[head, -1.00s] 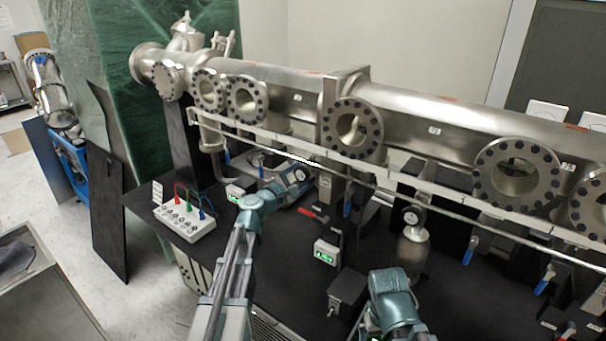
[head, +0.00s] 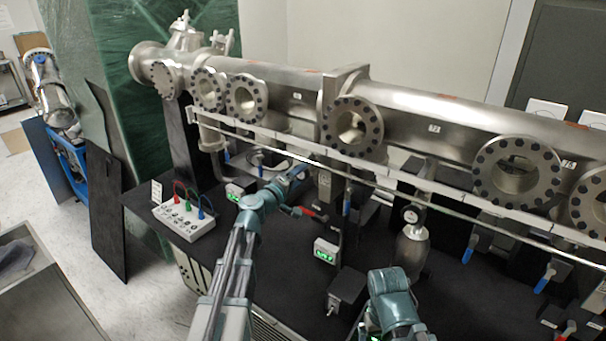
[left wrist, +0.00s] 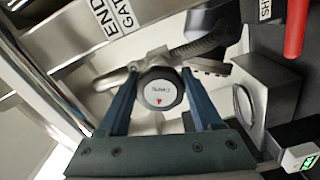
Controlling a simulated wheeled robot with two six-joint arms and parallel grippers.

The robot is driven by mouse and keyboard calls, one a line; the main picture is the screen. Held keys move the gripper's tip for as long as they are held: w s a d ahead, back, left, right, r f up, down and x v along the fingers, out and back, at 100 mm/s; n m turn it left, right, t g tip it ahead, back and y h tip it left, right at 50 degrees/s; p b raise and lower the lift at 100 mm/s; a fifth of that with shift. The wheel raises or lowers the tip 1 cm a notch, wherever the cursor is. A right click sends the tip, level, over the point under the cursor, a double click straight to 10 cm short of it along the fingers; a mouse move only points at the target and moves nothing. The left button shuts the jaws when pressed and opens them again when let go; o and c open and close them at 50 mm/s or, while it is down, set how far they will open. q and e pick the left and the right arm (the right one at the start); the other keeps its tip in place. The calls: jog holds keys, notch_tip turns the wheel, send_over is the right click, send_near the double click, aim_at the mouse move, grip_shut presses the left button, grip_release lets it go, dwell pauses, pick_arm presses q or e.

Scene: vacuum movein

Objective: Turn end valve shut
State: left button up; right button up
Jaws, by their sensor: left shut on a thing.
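The end valve's round knob (left wrist: 160,94) has a white cap with small lettering and a red arrow. It is in the middle of the left wrist view, near a label (left wrist: 115,15) reading END GATE. My left gripper (head: 303,171) is shut on this knob, with one blue finger on each side of it. In the head view the gripper reaches below the big steel pipe and hides the knob. My right arm shows at the lower right of the head view, but its jaws are not visible.
A flanged steel pipe (head: 430,115) spans the back, with a rail below it. A white box with colored leads (head: 184,219), a green-lit display (head: 325,251) and a gauge cylinder (head: 411,245) stand on the black bench. A red handle (left wrist: 297,25) is near the left gripper.

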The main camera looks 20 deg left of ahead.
pick_arm(q)
jog(key=m, duration=0.6)
jog(key=shift+f+m, duration=0.15)
jog(key=shift+m, duration=0.15)
jog(key=m, duration=0.5)
jog(key=shift+a+m, duration=0.15)
jog(key=shift+m, duration=0.25)
jog(key=shift+f, duration=0.1)
jog(key=o, duration=1.4)
jog(key=v, duration=1.3)
jog(key=shift+s+a, duration=0.15)
jog(key=shift+s, duration=0.2)
